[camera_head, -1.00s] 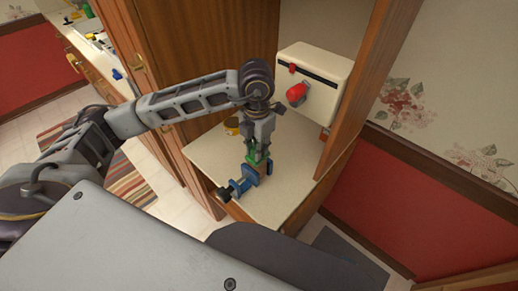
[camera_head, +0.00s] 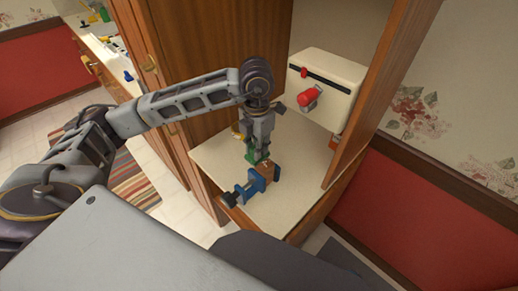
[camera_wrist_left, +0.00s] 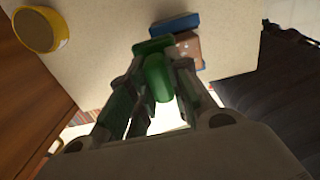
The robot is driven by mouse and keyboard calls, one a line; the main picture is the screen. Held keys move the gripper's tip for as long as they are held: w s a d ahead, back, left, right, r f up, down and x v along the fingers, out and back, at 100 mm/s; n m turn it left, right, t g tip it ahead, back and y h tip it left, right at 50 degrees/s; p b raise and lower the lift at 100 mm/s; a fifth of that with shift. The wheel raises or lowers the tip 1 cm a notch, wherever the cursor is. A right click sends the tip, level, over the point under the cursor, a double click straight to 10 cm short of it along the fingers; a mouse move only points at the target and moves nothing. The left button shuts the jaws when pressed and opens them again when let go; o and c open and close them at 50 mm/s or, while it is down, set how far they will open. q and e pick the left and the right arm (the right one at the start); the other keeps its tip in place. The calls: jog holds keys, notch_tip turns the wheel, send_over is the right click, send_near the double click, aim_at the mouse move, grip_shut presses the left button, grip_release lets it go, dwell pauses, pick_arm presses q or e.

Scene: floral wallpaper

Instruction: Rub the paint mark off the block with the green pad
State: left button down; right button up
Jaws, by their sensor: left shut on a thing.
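My left gripper (camera_head: 252,148) points down over the counter and is shut on the green pad (camera_wrist_left: 158,75). The pad also shows at its fingertips in the head view (camera_head: 250,158). The brown block (camera_head: 267,170) sits in a blue vise (camera_head: 257,184) near the counter's front edge. The pad is just left of and behind the block in the head view; I cannot tell whether they touch. The wrist view shows part of the block (camera_wrist_left: 188,46) beside the pad, with tiny pale specks. I cannot make out the paint mark clearly. My right gripper is not in view.
A cream box (camera_head: 325,85) with a red knob (camera_head: 308,98) stands at the counter's back. A yellow tin (camera_wrist_left: 37,30) shows in the wrist view. Wooden cabinet panels (camera_head: 205,65) flank the counter (camera_head: 300,160). The counter right of the vise is clear.

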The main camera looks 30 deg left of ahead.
pick_arm(q)
jog(key=shift+r+p, duration=1.65)
jog(key=shift+r, duration=1.4)
jog(key=shift+r+p, duration=0.6)
jog(key=shift+r, duration=0.9)
